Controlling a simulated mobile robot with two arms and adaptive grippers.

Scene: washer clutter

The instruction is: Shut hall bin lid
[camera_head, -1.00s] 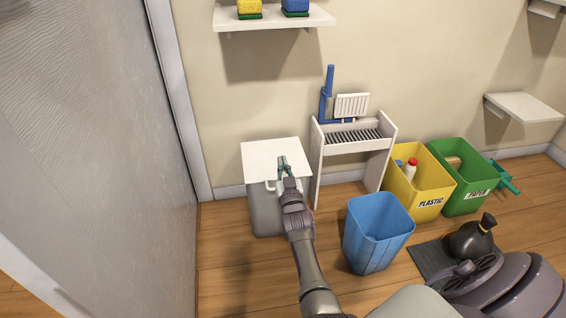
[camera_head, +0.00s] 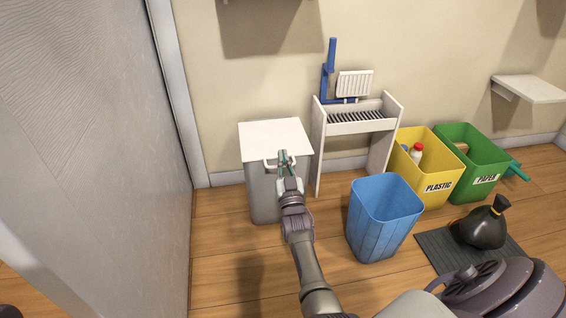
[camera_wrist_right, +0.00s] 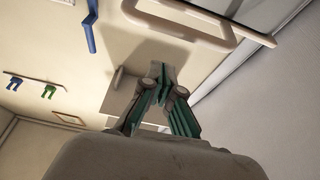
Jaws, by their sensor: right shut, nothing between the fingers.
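The hall bin (camera_head: 264,198) is a grey box standing against the wall, left of a white rack. Its white lid (camera_head: 268,134) lies roughly flat over the top; whether a gap remains is hard to see. A pale bar handle (camera_head: 267,165) is at the lid's front edge, and the bar handle (camera_wrist_right: 180,25) also shows at the top of the right wrist view. My right gripper (camera_head: 283,155) is at the lid's front edge by the handle's right part. Its teal fingers (camera_wrist_right: 160,85) are shut and empty. Contact with the lid is unclear. My left gripper is out of view.
The white rack (camera_head: 318,160) stands close right of the bin. A blue bin (camera_head: 382,220) is in front of it, with yellow (camera_head: 430,175) and green (camera_head: 475,165) bins farther right. A black bag (camera_head: 482,230) lies on a dark mat (camera_head: 440,250). A grey door panel (camera_head: 90,150) borders the left.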

